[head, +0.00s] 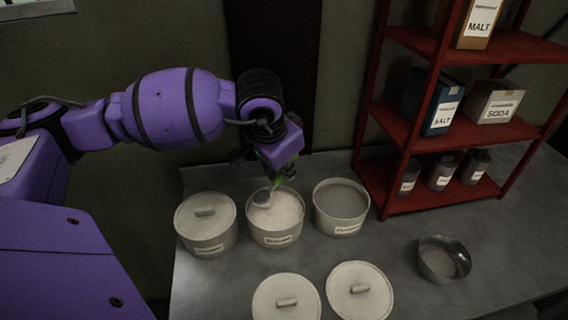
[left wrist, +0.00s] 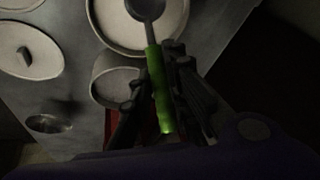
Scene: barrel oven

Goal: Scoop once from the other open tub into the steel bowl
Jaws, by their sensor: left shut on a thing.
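My left gripper (head: 284,172) is shut on the green handle (left wrist: 158,90) of a scoop. The scoop's grey head (head: 262,198) is over or in the pale contents of the middle open tub (head: 276,239); I cannot tell how deep. The other open tub (head: 341,228), with darker grey contents, stands just right of it. It also shows in the left wrist view (left wrist: 103,88). The steel bowl (head: 444,258) stands to the right on the counter and looks empty. It also shows in the left wrist view (left wrist: 48,124). My right gripper is out of view.
A lidded tub (head: 206,243) stands left of the middle tub. Two round lids with handles, one left (head: 286,300) and one right (head: 359,290), are at the front. A red shelf (head: 405,140) with boxes and tins rises at the back right. Counter around the bowl is clear.

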